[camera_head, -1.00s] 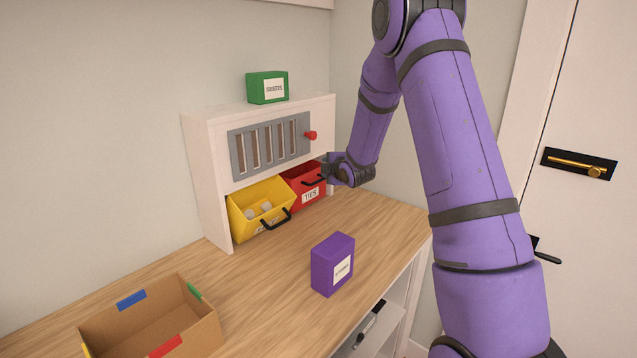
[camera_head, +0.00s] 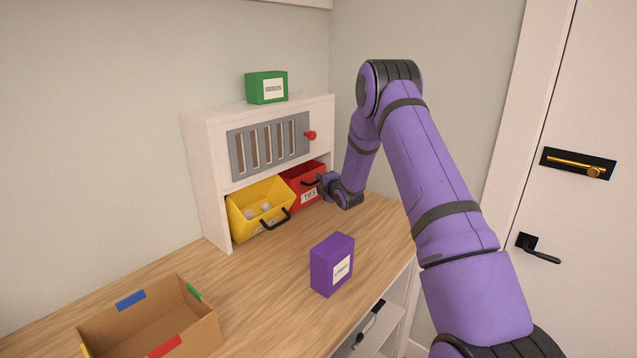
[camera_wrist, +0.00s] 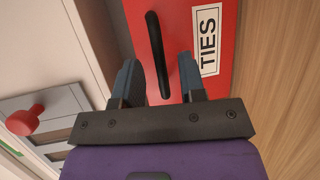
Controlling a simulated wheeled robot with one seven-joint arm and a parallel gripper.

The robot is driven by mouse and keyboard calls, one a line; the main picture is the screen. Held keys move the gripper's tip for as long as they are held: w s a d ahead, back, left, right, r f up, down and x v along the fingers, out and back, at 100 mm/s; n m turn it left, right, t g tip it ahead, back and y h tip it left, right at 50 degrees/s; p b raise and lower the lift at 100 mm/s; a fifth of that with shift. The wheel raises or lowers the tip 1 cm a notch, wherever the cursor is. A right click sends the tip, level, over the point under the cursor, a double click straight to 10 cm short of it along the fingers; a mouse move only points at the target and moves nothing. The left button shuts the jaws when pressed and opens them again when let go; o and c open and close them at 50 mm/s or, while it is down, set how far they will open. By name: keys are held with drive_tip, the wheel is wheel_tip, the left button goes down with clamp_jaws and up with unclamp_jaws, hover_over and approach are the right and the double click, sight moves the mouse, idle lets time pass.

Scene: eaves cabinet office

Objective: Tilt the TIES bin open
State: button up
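The red TIES bin (camera_head: 292,180) sits in the lower right of the white cabinet, beside the yellow bin. My gripper (camera_head: 321,182) is in front of the bin. In the wrist view my gripper (camera_wrist: 160,78) is open, its fingers on either side of the handle with gaps between.
The yellow bin (camera_head: 245,205) is tilted open with pale items inside. A purple box (camera_head: 325,270) and an open cardboard box (camera_head: 200,325) stand on the wooden counter. A grey slotted panel with a red knob (camera_head: 311,135) is above the bins. A green box (camera_head: 260,88) is on top.

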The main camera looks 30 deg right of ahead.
drive_tip(key=shift+w+f, duration=0.15)
drive_tip(key=shift+w, duration=0.6)
drive_tip(key=shift+w+f, duration=0.15)
drive_tip(key=shift+w, duration=0.6)
clamp_jaws()
